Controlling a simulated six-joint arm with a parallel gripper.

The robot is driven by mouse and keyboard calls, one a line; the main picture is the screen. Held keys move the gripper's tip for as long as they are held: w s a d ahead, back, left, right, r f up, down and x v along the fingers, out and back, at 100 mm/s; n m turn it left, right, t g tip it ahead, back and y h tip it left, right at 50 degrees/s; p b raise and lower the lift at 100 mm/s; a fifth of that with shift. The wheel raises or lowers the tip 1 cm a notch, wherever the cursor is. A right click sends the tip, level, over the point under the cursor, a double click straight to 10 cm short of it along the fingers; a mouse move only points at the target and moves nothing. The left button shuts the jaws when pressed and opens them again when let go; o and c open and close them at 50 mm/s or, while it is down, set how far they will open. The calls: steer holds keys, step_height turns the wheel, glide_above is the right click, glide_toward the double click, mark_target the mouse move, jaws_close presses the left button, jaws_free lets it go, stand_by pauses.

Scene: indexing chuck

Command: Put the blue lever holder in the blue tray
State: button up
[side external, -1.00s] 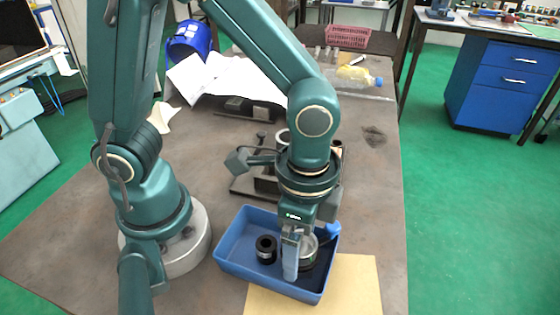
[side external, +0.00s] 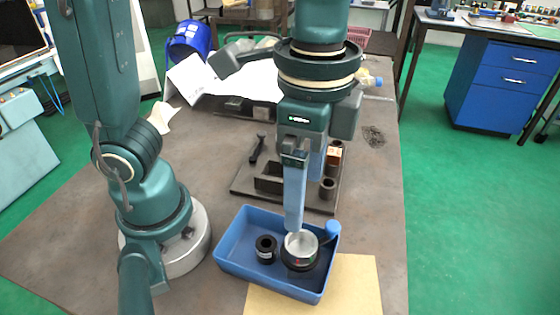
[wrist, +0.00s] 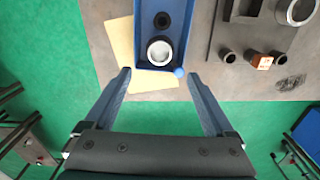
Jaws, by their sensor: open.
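The blue lever holder (side external: 300,250), a dark round body with a silver ring top and a lever ending in a blue ball, sits inside the blue tray (side external: 232,264) at its right side. It also shows in the wrist view (wrist: 160,50), with the blue ball near the tray's edge. My gripper (side external: 300,205) is above the tray, pointing down. In the wrist view my gripper (wrist: 158,76) has its fingers wide apart with nothing between them. In the side view the near finger overlaps the holder's back edge; the gap between them is hard to judge.
A black ring-shaped part (side external: 265,249) is also in the tray, left of the holder. A tan board (side external: 355,285) lies at the tray's front right. Behind stands a dark fixture plate (side external: 243,184) with posts and a small orange block (side external: 335,156). The table at right is clear.

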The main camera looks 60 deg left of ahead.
steer(key=s+a+n+t, duration=0.1)
steer(key=a+n+t, duration=0.4)
steer(key=a+n, duration=0.5)
steer(key=shift+s+a+f+t, duration=0.2)
steer(key=shift+a+f+t, duration=0.1)
steer(key=shift+a, duration=0.15)
stand_by(0.7)
